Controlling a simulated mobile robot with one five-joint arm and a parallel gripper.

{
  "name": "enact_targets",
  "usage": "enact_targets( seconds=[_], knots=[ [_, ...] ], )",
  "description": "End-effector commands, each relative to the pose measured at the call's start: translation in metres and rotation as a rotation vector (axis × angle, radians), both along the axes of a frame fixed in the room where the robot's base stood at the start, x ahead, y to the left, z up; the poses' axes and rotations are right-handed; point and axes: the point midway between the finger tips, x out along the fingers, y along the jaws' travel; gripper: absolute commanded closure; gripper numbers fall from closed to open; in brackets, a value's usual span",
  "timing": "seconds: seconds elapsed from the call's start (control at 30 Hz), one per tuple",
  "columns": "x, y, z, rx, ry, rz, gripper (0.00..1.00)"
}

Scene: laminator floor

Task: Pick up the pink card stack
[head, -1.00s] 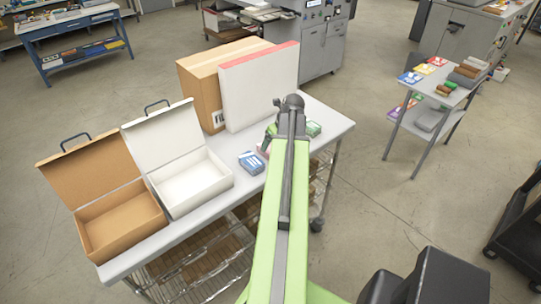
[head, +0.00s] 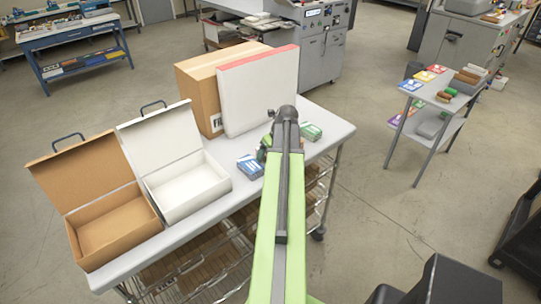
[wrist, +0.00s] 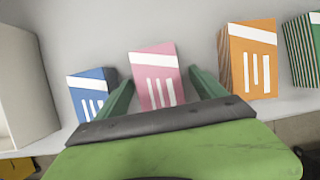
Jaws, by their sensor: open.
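The pink card stack (wrist: 155,72) has a white band and white bars. In the wrist view it stands out between the two green fingers of my gripper (wrist: 161,90). The fingers are open, one on each side, with a gap visible on both sides. The blue card stack (wrist: 90,88) is just left of the left finger. The orange card stack (wrist: 249,58) is right of the right finger. In the head view my arm hides the pink and orange stacks, while the blue stack (head: 250,167) shows left of my arm.
A green card stack (head: 311,131) lies right of my arm on the grey table (head: 200,216). An open white box (head: 187,184) and an open brown box (head: 117,222) stand at left. A carton (head: 197,97) and a white upright box (head: 258,90) stand behind.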

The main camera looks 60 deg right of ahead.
Motion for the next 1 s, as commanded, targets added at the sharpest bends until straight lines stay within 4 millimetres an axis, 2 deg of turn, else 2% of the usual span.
enact_targets(
  seconds=[0.33,0.87,1.0],
  knots=[
    [0.0004,0.0003,-0.0014,0.0,0.0,0.001,0.21],
    [0.0008,0.0006,-0.0014,-0.001,0.0,0.002,0.91],
    [0.0009,0.0006,-0.0013,0.0,0.0,0.002,0.93]
  ],
)
